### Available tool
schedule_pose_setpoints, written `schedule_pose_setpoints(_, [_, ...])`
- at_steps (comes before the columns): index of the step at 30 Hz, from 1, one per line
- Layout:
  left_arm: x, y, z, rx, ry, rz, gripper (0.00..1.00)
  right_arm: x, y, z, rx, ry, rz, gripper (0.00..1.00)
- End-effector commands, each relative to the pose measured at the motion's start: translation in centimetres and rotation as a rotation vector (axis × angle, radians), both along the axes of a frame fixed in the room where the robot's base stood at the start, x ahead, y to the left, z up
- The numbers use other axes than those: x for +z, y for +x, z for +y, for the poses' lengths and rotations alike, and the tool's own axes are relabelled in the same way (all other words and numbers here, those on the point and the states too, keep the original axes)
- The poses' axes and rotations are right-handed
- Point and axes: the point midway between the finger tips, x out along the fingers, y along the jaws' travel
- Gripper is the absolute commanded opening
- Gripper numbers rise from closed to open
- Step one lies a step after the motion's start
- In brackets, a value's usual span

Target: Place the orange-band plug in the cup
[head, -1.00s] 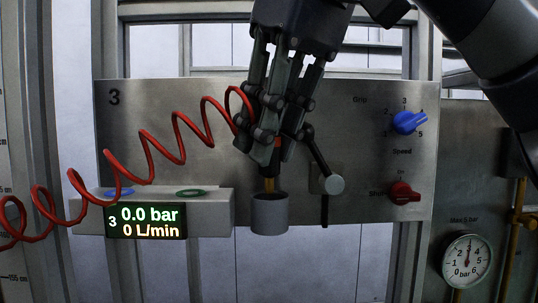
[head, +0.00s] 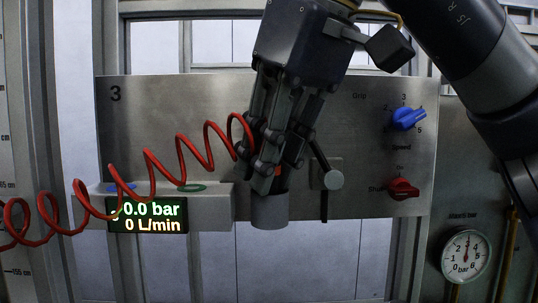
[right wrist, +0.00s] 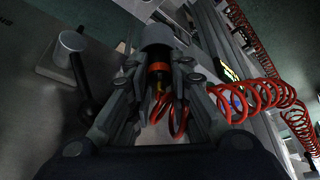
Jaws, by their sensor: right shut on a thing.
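My right gripper (head: 266,186) is shut on the orange-band plug (head: 278,171), with its fingertips at the rim of the grey cup (head: 270,213). The right wrist view shows the dark plug with its orange band (right wrist: 158,67) between the fingers, in line with the grey cup (right wrist: 157,35). The plug's lower end is hidden, seemingly inside the cup; how deep it sits I cannot tell. A red coiled hose (head: 160,172) runs from the plug to the left. My left gripper is not in view.
A steel panel (head: 330,105) marked 3 stands behind, with a blue knob (head: 408,118) and a red knob (head: 403,189). A lever with a round end (head: 333,180) is close right of the cup. A ledge with a display (head: 147,216) is at left; a gauge (head: 466,256) is lower right.

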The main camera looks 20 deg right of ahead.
Motion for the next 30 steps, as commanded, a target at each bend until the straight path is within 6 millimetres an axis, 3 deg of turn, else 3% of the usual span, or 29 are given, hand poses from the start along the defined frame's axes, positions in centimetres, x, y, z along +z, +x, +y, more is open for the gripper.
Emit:
schedule_pose_setpoints(1, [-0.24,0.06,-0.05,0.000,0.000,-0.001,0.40,-1.32,0.00,0.01,0.004,-0.024,0.028,0.00])
schedule_pose_setpoints(3, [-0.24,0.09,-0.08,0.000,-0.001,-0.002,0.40,-1.44,-0.01,0.01,0.005,-0.027,0.031,0.00])
schedule_pose_setpoints(4, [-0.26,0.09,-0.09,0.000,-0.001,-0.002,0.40,-1.49,-0.02,0.01,0.004,-0.029,0.032,0.23])
schedule_pose_setpoints(6, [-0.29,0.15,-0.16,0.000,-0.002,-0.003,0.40,-1.55,-0.01,0.03,0.004,-0.030,0.033,0.39])
schedule_pose_setpoints(30, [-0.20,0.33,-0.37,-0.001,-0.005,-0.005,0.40,-1.29,-0.04,0.00,0.006,-0.030,0.031,0.39])
